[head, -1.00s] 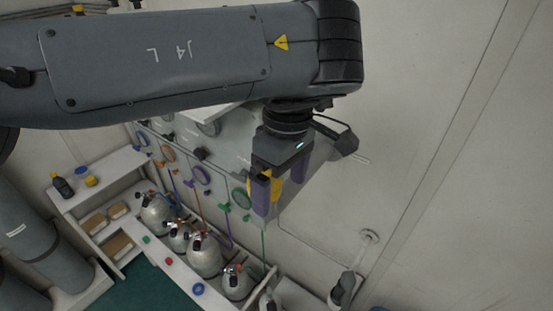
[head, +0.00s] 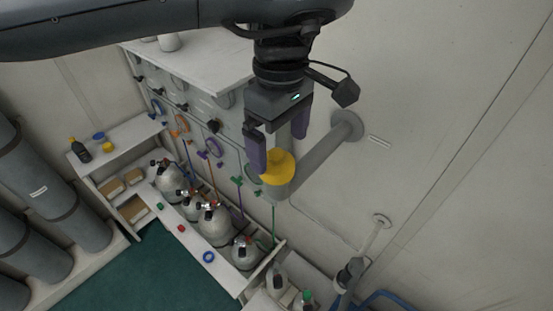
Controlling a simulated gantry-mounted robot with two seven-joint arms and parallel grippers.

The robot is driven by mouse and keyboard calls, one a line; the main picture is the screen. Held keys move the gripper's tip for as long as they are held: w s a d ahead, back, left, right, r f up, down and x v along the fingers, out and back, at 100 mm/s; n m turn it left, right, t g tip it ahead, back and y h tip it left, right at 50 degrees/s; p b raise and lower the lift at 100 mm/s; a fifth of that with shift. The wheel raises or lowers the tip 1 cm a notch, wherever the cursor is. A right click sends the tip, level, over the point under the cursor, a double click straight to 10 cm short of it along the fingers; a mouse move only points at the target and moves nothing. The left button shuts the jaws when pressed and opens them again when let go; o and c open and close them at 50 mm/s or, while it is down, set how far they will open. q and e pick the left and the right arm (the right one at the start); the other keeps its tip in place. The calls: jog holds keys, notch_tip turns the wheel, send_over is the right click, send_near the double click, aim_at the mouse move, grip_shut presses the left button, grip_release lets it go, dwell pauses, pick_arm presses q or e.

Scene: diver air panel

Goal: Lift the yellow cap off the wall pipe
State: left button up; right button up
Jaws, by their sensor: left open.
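The yellow cap (head: 280,169) sits at the free end of the grey wall pipe (head: 318,164), which runs out from a round flange on the wall. My left gripper (head: 279,142) is at the cap, its purple fingers apart. One finger overlaps the cap's left edge in the picture, and the other is up and to the right. I cannot tell whether either finger touches the cap. The gripper hides part of the cap's far side and the pipe end. My right gripper is not in view.
Below left, several grey cylinders (head: 214,226) stand in a white rack under a panel with coloured hoses. A low shelf (head: 125,150) holds a dark bottle (head: 80,150). A thinner wall pipe (head: 372,236) is at lower right.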

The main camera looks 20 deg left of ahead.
aim_at(280, 153)
pick_arm(q)
jog(key=shift+f, duration=2.35)
jog(key=c, duration=1.1)
jog(key=shift+r, duration=0.1)
jog(key=shift+w+r, duration=0.1)
jog(key=shift+r, duration=0.65)
notch_tip(280, 153, up, 2)
jog(key=shift+r, duration=0.25)
jog(key=s+d+r, duration=0.1)
jog(key=d+r, duration=0.1)
jog(key=d, duration=0.1)
jog(key=s+d+r, duration=0.2)
jog(key=d, duration=0.2)
jog(key=s+d+r, duration=0.1)
jog(key=d+r, duration=0.2)
jog(key=d, duration=0.1)
jog(key=shift+s, duration=0.15)
